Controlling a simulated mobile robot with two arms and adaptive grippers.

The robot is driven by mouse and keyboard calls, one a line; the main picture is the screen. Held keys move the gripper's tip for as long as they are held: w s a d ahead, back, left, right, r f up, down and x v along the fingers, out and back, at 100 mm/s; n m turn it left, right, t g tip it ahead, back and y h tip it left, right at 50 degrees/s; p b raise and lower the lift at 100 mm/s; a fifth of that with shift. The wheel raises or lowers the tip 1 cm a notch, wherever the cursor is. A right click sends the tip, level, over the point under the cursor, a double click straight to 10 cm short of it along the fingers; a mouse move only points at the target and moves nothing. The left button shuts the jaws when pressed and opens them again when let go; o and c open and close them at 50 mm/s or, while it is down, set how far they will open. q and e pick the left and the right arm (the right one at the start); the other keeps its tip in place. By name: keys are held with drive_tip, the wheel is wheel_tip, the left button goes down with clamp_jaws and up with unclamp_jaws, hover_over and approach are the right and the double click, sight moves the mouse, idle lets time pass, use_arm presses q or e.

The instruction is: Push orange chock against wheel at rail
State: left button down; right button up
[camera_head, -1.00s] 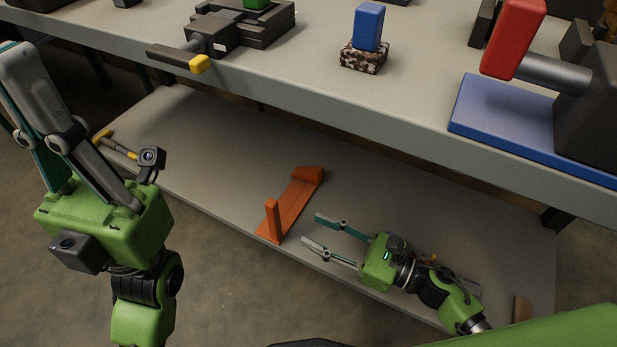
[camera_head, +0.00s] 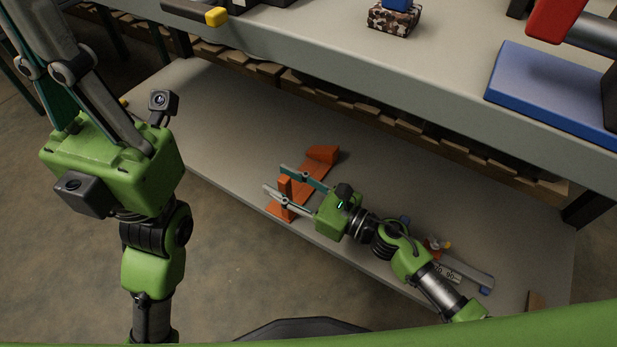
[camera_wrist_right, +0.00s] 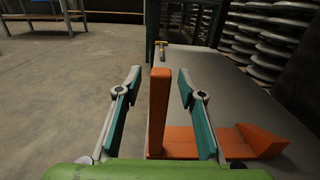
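The orange chock (camera_head: 318,164) lies on the lower shelf, with an upright post at its near end, a flat base and a wedge block at its far end. My right gripper (camera_head: 275,178) is open around the post, one finger on each side. In the right wrist view the post (camera_wrist_right: 159,105) stands between the fingers, with a gap showing on both sides. The wedge (camera_wrist_right: 258,140) is at lower right there. My left gripper (camera_head: 75,90) is raised at the left, away from the chock. Its fingertips are cut off by the top edge. I see no wheel or rail.
The upper table (camera_head: 330,65) overhangs the lower shelf (camera_head: 225,125). A blue plate (camera_head: 545,90) with a red block (camera_head: 552,18) is on the upper table. A caliper-like tool (camera_head: 462,272) lies near my right forearm. Stacked discs (camera_wrist_right: 265,45) show in the wrist view.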

drive_tip(key=shift+w+a, duration=0.25)
drive_tip(key=shift+a, duration=0.15)
clamp_jaws()
drive_tip(key=shift+r, duration=0.2)
